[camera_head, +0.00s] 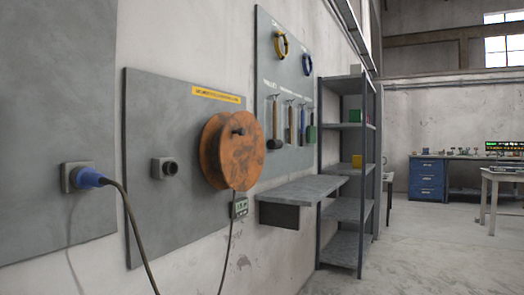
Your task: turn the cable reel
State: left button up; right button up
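The cable reel (238,160) is an orange-brown, worn round reel on a grey wall panel (150,100). A short dark knob (238,131) stands out from its upper face. A dark cable (229,245) hangs down from below the reel. A small box with a display (240,208) sits just under it. Neither of my grippers shows in this view.
Left of the reel are a grey round socket (165,168) and a blue plug (88,178) with a dark cable. A grey wall shelf (303,190), a tool board (283,85) and a shelving unit (348,215) stand to the right. The floor (425,255) at right is clear.

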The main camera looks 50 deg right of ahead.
aim_at(241, 150)
jog(key=z, duration=1.7)
jog(key=i+l+u, duration=0.1)
jog(key=u, duration=0.45)
jog(key=i+l+u, duration=0.25)
jog(key=l, duration=0.25)
jog(key=l+u, duration=0.25)
jog(key=l, duration=0.2)
jog(key=l+u, duration=0.25)
jog(key=l, duration=0.3)
jog(key=i, duration=0.05)
